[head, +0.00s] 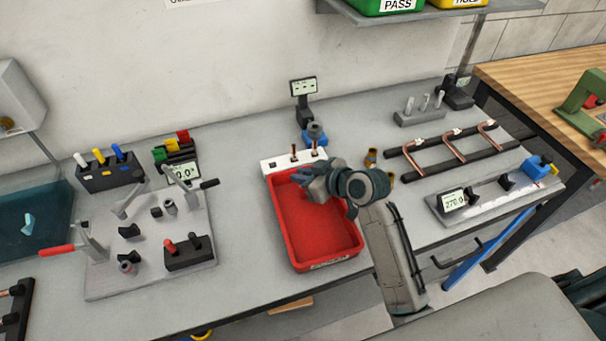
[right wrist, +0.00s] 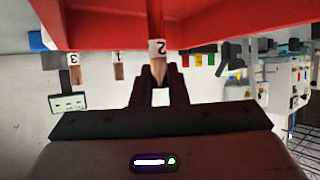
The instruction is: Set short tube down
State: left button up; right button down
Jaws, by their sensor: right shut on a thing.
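My right gripper (head: 303,178) is over the far end of the red tray (head: 325,243). In the right wrist view the gripper (right wrist: 159,78) is shut on a short copper tube (right wrist: 155,28) with a white band marked 2. The tube reaches from the fingertips across the red tray wall (right wrist: 230,22). In the head view the gripper hides this tube; I cannot tell whether it touches the tray. My left gripper is not in view.
Behind the tray, a white rack (head: 270,165) holds upright copper tubes (head: 293,149). A display stand (head: 304,88) is behind it. Bent copper tubes lie on black rails (head: 440,166) to the right. A clamp fixture (head: 105,275) stands left. The tray's near part is clear.

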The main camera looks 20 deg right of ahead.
jog(key=c, duration=1.4)
grip_release()
jog(key=shift+f, duration=0.1)
jog(key=shift+c, duration=0.2)
jog(key=shift+r, duration=0.2)
jog(key=shift+s+d, duration=0.15)
jog(key=shift+s, duration=0.1)
jog(key=b+v, duration=0.2)
jog(key=v, duration=0.9)
jog(key=shift+s+b, duration=0.15)
jog(key=shift+b, duration=0.15)
jog(key=shift+d+r, duration=0.1)
jog(key=shift+d, duration=0.05)
